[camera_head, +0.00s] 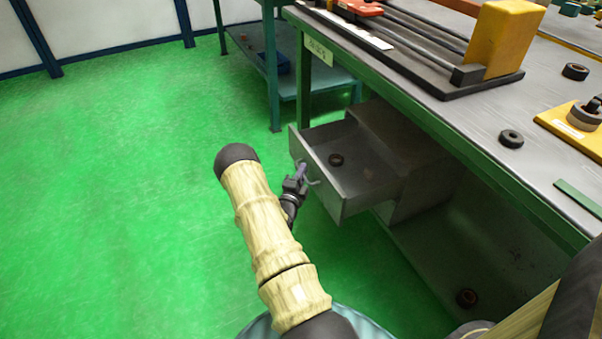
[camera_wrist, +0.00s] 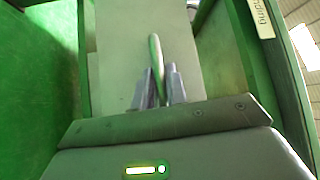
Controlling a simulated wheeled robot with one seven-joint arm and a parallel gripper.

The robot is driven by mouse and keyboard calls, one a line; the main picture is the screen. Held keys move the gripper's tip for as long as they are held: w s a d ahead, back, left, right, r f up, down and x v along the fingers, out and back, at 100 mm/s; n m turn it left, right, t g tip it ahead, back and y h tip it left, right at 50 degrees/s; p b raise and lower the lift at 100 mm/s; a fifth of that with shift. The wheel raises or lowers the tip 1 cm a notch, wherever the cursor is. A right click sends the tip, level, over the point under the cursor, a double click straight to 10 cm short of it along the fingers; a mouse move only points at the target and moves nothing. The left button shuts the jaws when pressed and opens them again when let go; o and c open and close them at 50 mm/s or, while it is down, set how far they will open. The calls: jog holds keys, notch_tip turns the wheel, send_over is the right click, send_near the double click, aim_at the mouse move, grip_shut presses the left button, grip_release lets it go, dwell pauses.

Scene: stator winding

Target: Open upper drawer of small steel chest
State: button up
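The small steel chest (camera_head: 393,133) stands under the green-framed workbench. One of its drawers (camera_head: 365,181) is pulled well out, its inside showing, with a small dark ring (camera_head: 336,160) on its floor. It looks like the upper drawer; no other drawer front shows clearly. My gripper (camera_head: 301,174) is at the handle on the drawer's front. In the wrist view, the two fingers of my gripper (camera_wrist: 160,84) lie close on both sides of the bar handle (camera_wrist: 155,50) and appear shut on it. The drawer front (camera_wrist: 120,30) shows behind the handle.
The workbench top (camera_head: 480,125) above the chest carries a yellow-ended fixture (camera_head: 505,40) and dark rings (camera_head: 511,138). Another ring (camera_head: 466,298) lies on the lower shelf. A second table (camera_head: 315,95) stands behind. The green floor (camera_head: 110,200) at left is clear.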

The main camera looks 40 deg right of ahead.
jog(key=o, duration=0.3)
jog(key=shift+a, duration=0.1)
jog(key=p+v, duration=0.4)
jog(key=v, duration=1.3)
jog(key=shift+s+a, duration=0.1)
jog(key=shift+a, duration=0.05)
